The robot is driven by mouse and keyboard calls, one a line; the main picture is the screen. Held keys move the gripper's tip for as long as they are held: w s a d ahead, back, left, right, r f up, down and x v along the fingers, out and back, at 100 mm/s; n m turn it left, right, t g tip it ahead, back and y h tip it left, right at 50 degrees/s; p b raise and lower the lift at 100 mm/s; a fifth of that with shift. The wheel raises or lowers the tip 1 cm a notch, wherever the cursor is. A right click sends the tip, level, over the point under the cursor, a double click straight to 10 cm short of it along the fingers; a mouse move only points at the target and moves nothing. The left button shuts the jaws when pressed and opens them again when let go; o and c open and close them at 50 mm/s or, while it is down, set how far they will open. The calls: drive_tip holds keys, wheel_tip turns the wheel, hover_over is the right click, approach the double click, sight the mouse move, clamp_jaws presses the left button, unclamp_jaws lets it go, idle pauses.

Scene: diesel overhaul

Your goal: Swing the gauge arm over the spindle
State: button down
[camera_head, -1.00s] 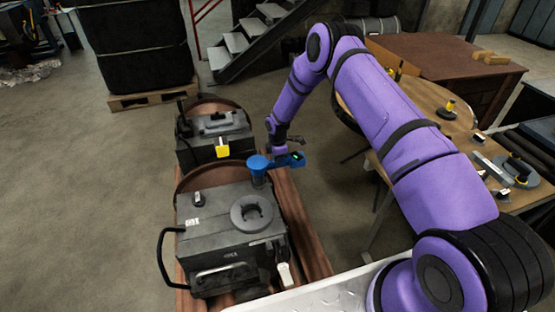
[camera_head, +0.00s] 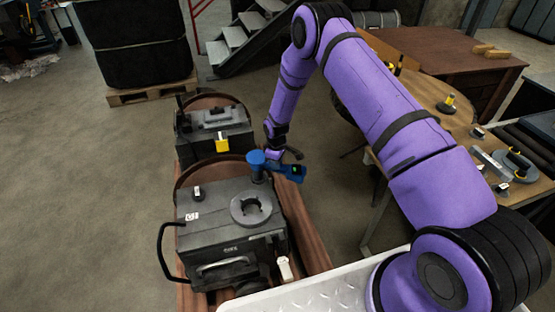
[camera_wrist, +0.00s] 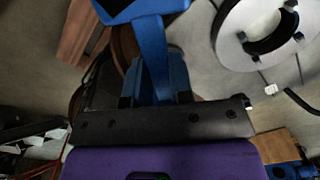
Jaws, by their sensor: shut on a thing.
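The gauge arm (camera_head: 290,170) is blue, with a small green display near its right end. Its round blue hub (camera_head: 257,158) stands on a post at the back edge of the near grey machine. The arm points right and slightly toward me, out past the machine's side. The spindle, inside a grey ring (camera_head: 251,209), is on top of the machine, in front of the hub and apart from the arm. My gripper (camera_wrist: 155,88) is shut on the blue gauge arm in the wrist view. The grey ring (camera_wrist: 228,42) shows there at upper right.
The near machine (camera_head: 225,235) has a black side handle (camera_head: 163,255) and rests on a reddish-brown base (camera_head: 308,240). A second machine with a yellow block (camera_head: 222,143) stands behind it. A wooden table (camera_head: 430,95) with tools is at right. Floor at left is clear.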

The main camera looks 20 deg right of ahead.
drive_tip(key=s+a+m, duration=0.2)
drive_tip(key=a+m, duration=0.8)
drive_tip(key=m, duration=0.5)
drive_tip(key=shift+s, duration=0.25)
drive_tip(key=shift+a, duration=0.1)
idle(0.3)
drive_tip(key=c, duration=1)
unclamp_jaws()
drive_tip(key=shift+r, duration=0.1)
wheel_tip(320, 180, up, 11)
